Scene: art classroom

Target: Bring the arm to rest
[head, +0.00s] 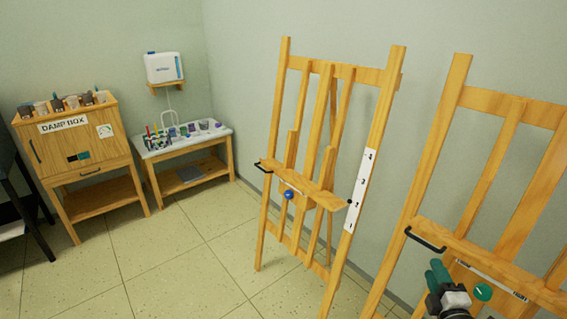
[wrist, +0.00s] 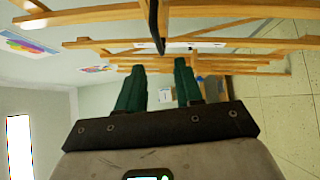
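My gripper (head: 438,272) shows at the bottom right of the head view, raised in front of the right wooden easel (head: 437,145). In the wrist view my gripper (wrist: 160,76) has its two green fingers apart with nothing held between them. A black bar of an easel (wrist: 154,24) shows just beyond the fingertips. I cannot tell whether the fingers touch the easel. Most of my arm is out of the head view.
Another easel (head: 378,125) with a numbered white strip and a blue knob stands left of the right one. A damp box cabinet (head: 90,160) and a small table (head: 192,143) with art supplies stand at the back left. The tiled floor (head: 185,260) between is clear.

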